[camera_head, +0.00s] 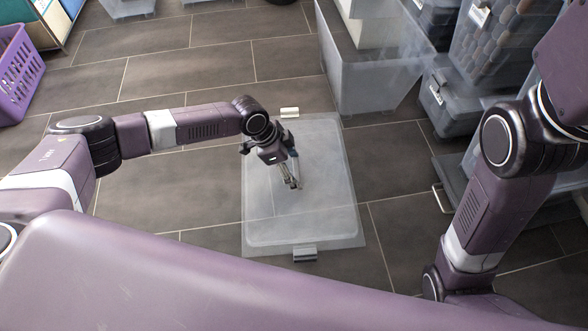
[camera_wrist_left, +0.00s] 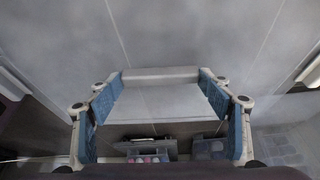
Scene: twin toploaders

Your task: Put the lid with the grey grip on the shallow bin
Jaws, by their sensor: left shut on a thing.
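A clear lid (camera_head: 325,205) lies flat in the middle of the head view, with floor seams showing through it. Its grip, a pale grey bar (camera_wrist_left: 160,76), shows in the wrist view. My left gripper (camera_head: 293,182) is at the middle of the lid, shut on the grip; its blue-padded fingers (camera_wrist_left: 161,78) also show in the wrist view, at the bar's two ends. Small pale latches (camera_head: 305,255) show at the near and far edges. I cannot tell how much of the clear shape is the shallow bin under the lid. My right gripper is not in view.
A tall clear bin (camera_head: 365,85) stands just beyond the lid, to the right. Stacked grey bins (camera_head: 450,100) fill the right side. A purple basket (camera_head: 18,75) stands at far left. The tiled floor (camera_head: 165,80) left of the lid is free.

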